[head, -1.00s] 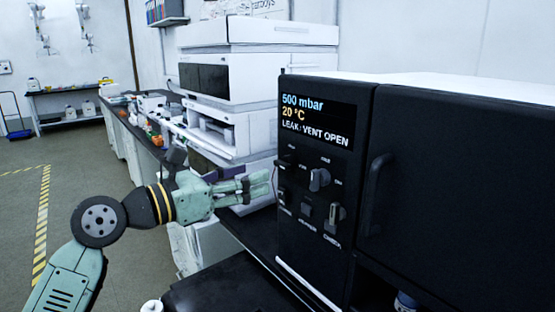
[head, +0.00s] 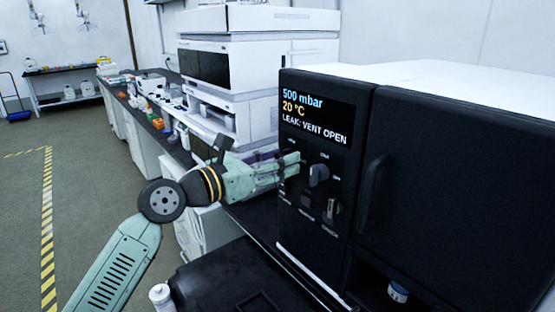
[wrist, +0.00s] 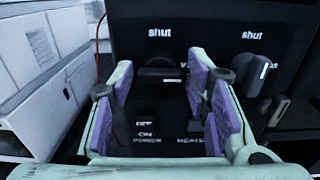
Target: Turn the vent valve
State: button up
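The black oven's control panel (head: 312,150) faces my gripper, and its display reads 500 mbar, 20 °C, "LEAK: VENT OPEN". My gripper (head: 296,166) is at the panel's left side. In the wrist view my gripper (wrist: 162,85) is open, its purple-padded fingers apart. A dark knob (wrist: 160,73) lies between the fingertips, below a "shut" mark; contact is unclear. A second, grey knob (wrist: 254,72) sits to the right, outside the fingers, under another "shut" mark. It also shows in the head view (head: 318,175). The names under the knobs are partly hidden, so neither reads clearly as vent.
The oven door handle (head: 372,192) is to the right. White stacked instruments (head: 235,75) stand close on the left. Floor at left is open.

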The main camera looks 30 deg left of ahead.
jog(key=c, duration=0.8)
jog(key=shift+c, duration=0.2)
jog(key=shift+f+b, duration=0.1)
jog(key=shift+b, duration=0.25)
jog(key=n+b, duration=0.7)
jog(key=n, duration=1)
jog(key=shift+n, duration=0.4)
